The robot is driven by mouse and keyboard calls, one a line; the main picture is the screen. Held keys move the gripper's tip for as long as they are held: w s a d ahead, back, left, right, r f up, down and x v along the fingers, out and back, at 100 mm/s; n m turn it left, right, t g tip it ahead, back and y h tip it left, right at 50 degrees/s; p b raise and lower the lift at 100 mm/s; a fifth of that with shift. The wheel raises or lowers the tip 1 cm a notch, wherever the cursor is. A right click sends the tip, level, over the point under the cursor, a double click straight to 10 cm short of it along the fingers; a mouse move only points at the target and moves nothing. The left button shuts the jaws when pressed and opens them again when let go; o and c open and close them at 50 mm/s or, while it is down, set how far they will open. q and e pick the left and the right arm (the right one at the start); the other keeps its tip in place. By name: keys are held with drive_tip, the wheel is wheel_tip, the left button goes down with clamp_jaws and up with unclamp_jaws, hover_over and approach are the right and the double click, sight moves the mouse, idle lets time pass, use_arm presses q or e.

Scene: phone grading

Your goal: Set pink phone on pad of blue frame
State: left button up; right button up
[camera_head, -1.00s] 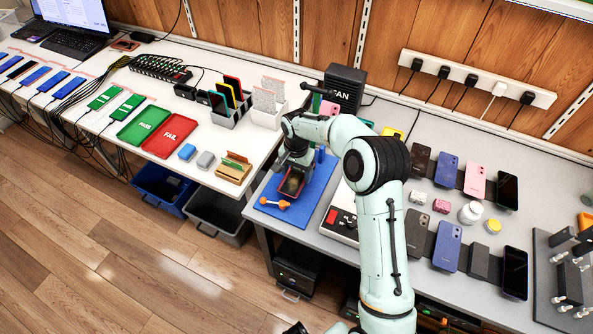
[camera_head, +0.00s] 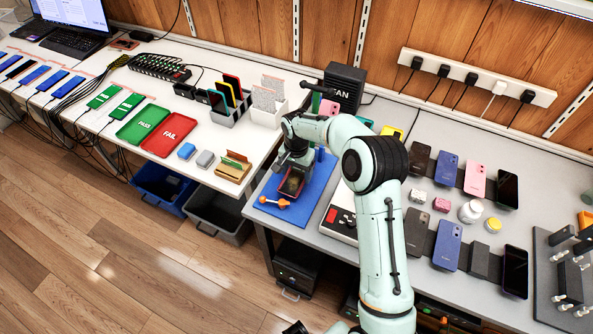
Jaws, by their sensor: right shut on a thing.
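My right gripper (camera_head: 293,181) is low over the blue mat (camera_head: 317,190) at the left end of the grey bench. It is shut on a dark thing with a reddish rim, which the gripper partly hides; I cannot tell what it is. A pink phone (camera_head: 475,181) lies at the right, between a blue phone (camera_head: 447,168) and a black phone (camera_head: 507,190), well apart from my gripper. I cannot make out the blue frame or its pad for certain; my right arm covers part of the bench. My left gripper is not in view.
An orange-handled tool (camera_head: 274,202) lies on the mat's front left. A dark fan box (camera_head: 343,88) stands behind my gripper. A grey and red device (camera_head: 342,215) is right of the mat. Small jars (camera_head: 471,212) stand among the phones. Green and red trays (camera_head: 170,135) lie left.

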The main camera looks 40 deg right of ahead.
idle(0.4)
drive_tip(key=o, duration=1.1)
drive_tip(key=shift+o, duration=0.2)
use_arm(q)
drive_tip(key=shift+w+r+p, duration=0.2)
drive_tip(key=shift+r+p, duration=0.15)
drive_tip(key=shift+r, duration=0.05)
use_arm(e)
drive_tip(key=shift+r, duration=0.6)
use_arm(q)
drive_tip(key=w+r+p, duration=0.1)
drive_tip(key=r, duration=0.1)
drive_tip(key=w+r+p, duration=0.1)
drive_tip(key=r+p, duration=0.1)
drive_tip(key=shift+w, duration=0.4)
use_arm(e)
wheel_tip(320, 180, up, 7)
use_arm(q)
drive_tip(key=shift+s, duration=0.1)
use_arm(e)
drive_tip(key=shift+a+f, duration=0.1)
